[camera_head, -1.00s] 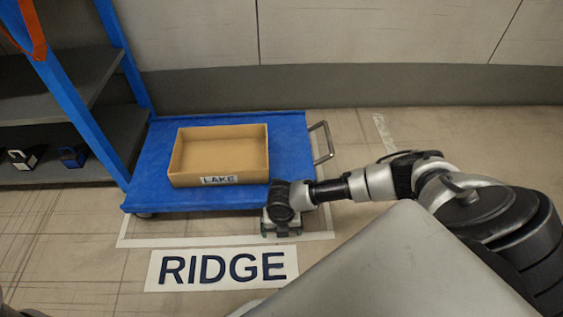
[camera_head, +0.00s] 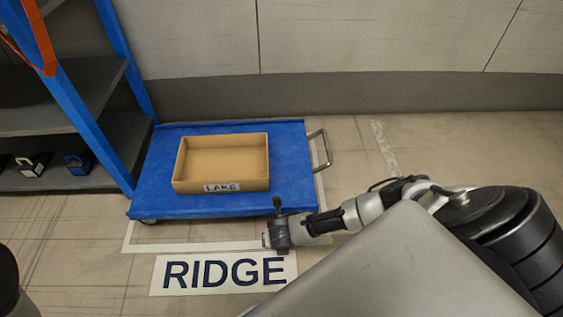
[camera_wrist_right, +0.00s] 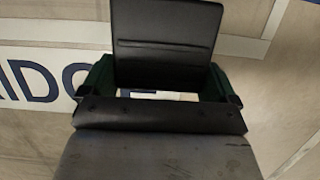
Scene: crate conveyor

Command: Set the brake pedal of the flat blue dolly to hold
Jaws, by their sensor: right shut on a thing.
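The flat blue dolly (camera_head: 297,160) stands on the floor in the head view, with a metal handle at its right end. My right gripper (camera_head: 266,240) is low in front of the dolly's near edge, above the floor by the RIDGE sign, its fingers turned left. In the right wrist view, the green fingers of my right gripper (camera_wrist_right: 163,92) are on both sides of a black grooved plate (camera_wrist_right: 167,38). The plate looks like the brake pedal, but its link to the dolly is hidden. The pedal cannot be made out in the head view. My left gripper is out of view.
A cardboard crate (camera_head: 222,187) labelled LAKE sits on the dolly. A blue-framed rack (camera_head: 75,115) with grey shelves stands close at the left. The RIDGE floor sign (camera_head: 225,273) lies in front. Floor right of the dolly is open up to the wall.

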